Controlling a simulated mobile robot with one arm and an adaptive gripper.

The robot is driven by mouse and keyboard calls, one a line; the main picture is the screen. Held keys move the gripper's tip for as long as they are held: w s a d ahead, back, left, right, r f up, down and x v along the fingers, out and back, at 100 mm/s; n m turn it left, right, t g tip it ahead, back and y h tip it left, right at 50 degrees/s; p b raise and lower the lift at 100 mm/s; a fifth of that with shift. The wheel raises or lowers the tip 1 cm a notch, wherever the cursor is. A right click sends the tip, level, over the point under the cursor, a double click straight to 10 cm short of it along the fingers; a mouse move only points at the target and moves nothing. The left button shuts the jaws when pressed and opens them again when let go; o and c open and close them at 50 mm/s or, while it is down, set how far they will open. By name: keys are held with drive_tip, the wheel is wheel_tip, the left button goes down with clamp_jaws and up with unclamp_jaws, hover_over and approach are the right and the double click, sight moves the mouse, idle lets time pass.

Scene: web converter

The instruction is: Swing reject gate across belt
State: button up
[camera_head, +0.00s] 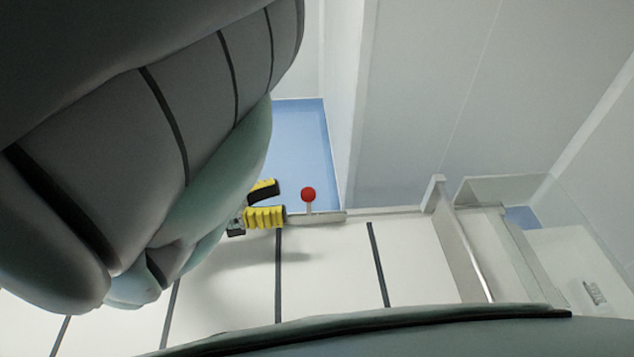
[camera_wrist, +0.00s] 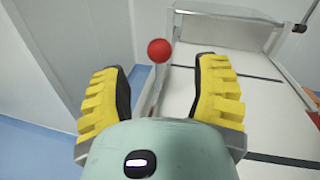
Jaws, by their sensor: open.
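My gripper (camera_head: 272,203) with yellow ridged fingers is open near the far edge of the white belt (camera_head: 330,258). A red ball knob (camera_head: 308,195) on a short pale post stands to the right of the fingers, at the end of a low rail-like bar (camera_head: 325,217) along the belt's far edge. This bar seems to be the reject gate; its left part is hidden behind the fingers. In the wrist view the red knob (camera_wrist: 159,50) shows between and beyond the two open fingers (camera_wrist: 160,98), apart from both.
Dark lines cross the belt. A raised crossbar (camera_head: 468,250) and a clear guard (camera_head: 500,190) stand at the belt's right end. Pale walls (camera_head: 440,90) rise behind, with blue floor (camera_head: 300,150) beyond the edge. My arm covers the left side.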

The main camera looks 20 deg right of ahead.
drive_tip(key=d, duration=0.2)
drive_tip(key=d+p, duration=0.1)
drive_tip(key=d, duration=0.5)
drive_tip(key=shift+s+d+p, duration=0.15)
drive_tip(key=shift+s+p, duration=0.15)
drive_tip(key=shift+p, duration=0.1)
clamp_jaws()
idle(0.5)
